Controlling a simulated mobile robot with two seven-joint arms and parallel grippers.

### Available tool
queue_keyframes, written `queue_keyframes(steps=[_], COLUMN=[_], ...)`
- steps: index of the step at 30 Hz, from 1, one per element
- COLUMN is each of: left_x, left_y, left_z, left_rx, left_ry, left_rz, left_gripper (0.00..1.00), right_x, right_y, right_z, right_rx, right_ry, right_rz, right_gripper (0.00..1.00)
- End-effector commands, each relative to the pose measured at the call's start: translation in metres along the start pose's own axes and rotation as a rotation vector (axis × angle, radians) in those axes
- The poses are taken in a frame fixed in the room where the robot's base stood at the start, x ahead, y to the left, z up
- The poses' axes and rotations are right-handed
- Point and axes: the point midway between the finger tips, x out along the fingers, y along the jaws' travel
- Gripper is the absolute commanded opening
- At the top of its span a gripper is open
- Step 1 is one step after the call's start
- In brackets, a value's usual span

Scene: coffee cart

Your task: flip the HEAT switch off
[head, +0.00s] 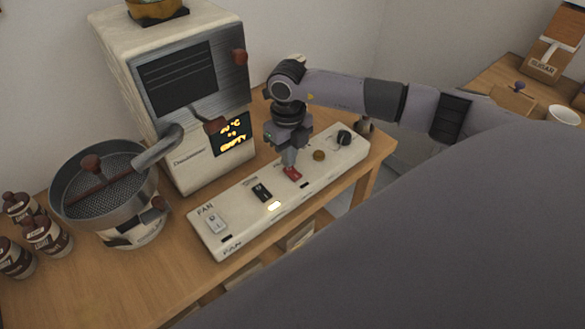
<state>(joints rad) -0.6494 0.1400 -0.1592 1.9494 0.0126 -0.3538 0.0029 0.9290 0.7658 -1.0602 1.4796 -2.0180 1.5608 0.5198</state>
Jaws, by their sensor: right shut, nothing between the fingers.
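A long white switch panel (240,226) lies on the wooden table. It carries a white switch labelled FAN (215,222) at its left end, a black switch (261,192) with a glowing light (274,206) in front of it, and a red switch (292,174) farther right. The labels by the black and red switches are too small to read, so I cannot tell which is HEAT. My right gripper (289,163) is shut and empty, pointing down just above and behind the red switch. I cannot tell whether it touches it. My left gripper is out of view.
A roaster machine (195,75) with a lit display (232,135) stands behind the panel. A round metal cooling tray (70,200) and several jars (45,236) are at left. The panel also has a brass button (319,155) and a black knob (344,138).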

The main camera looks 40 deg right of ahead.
Motion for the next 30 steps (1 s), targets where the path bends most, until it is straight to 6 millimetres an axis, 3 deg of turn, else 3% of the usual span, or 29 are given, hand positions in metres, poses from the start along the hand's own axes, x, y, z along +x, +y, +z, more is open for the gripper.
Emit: queue_keyframes(steps=[30], left_x=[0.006], left_y=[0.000], left_z=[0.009], left_rx=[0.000], left_ry=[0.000], left_rz=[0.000], left_gripper=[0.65], right_x=[0.014], right_y=[0.000], right_z=[0.000], right_rx=[0.000], right_ry=[0.001], right_rz=[0.000], right_gripper=[0.00])
